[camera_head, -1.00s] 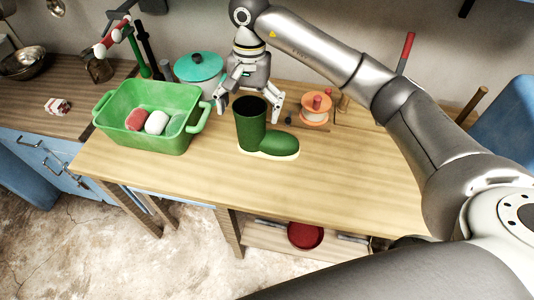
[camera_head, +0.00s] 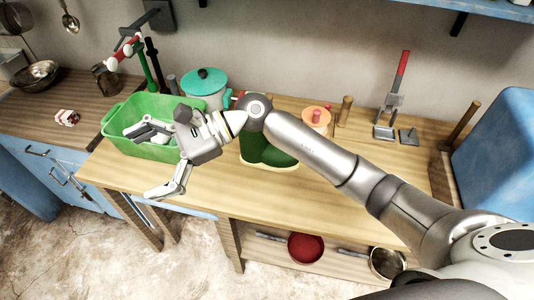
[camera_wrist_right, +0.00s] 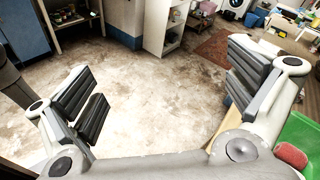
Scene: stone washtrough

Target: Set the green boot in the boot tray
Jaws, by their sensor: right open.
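The green boot (camera_head: 262,152) stands on the wooden worktop in the head view, its pale sole down. My right arm hides its upper part. My right gripper (camera_head: 148,162) is open and empty, in front of the green tub (camera_head: 158,151) and left of the boot. It points left, away from the boot. In the right wrist view its fingers (camera_wrist_right: 160,82) are spread wide with only floor between them. I cannot tell for sure which thing is the boot tray; the green tub is the only tray-like container on the worktop. My left gripper is not in view.
A teal pot (camera_head: 204,84) and an orange spool (camera_head: 317,117) stand behind the boot. A grey stand with a red handle (camera_head: 402,65) is farther right. The worktop (camera_head: 330,205) is clear in front. A red bowl (camera_head: 305,247) sits on the shelf below.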

